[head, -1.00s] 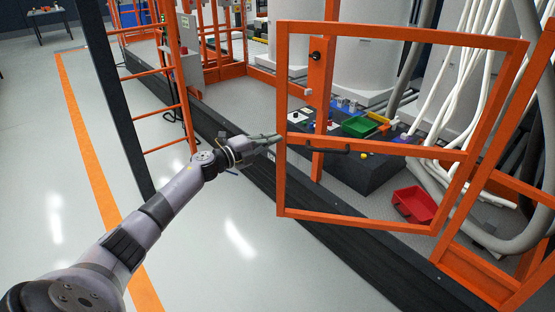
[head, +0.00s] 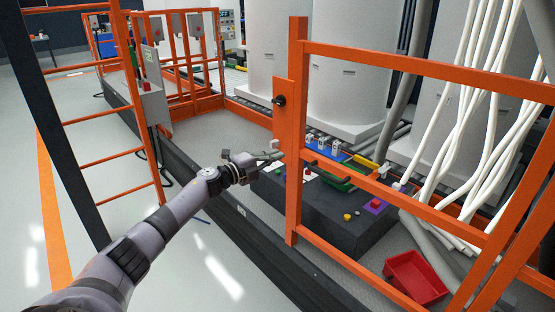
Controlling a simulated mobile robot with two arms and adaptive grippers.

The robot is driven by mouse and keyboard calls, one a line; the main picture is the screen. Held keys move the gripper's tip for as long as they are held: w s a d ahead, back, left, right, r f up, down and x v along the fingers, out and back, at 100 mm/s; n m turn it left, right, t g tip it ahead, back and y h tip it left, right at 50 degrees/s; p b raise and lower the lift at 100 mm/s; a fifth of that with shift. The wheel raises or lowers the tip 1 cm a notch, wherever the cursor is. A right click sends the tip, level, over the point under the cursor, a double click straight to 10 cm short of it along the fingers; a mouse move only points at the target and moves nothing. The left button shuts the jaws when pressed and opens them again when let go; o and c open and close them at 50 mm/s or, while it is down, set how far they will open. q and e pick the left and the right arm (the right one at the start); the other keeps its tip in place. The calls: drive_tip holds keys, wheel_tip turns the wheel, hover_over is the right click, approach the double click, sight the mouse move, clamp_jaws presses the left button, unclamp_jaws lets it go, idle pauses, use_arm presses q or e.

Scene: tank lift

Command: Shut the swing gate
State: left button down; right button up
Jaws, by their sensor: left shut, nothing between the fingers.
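The swing gate (head: 425,73) is an orange tubular frame that fills the right side of the head view. Its free edge is at or very near the upright orange latch post (head: 298,30); I cannot tell whether a gap is left. An orange plate with a black knob (head: 279,100) shows just left of the post. Contact is unclear. My right gripper is not in view.
Behind the gate are a dark block (head: 340,225) with coloured parts, a red bin (head: 415,278), white hoses (head: 485,130) and white tanks (head: 350,90). An orange ladder-like frame (head: 105,118) stands left of my arm. Open floor lies at the lower left.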

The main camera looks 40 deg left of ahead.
use_arm(q)
drive_tip(key=shift+w+r, duration=0.1)
drive_tip(key=shift+w, duration=0.4)
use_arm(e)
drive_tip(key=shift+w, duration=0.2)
use_arm(q)
drive_tip(key=shift+s, duration=0.1)
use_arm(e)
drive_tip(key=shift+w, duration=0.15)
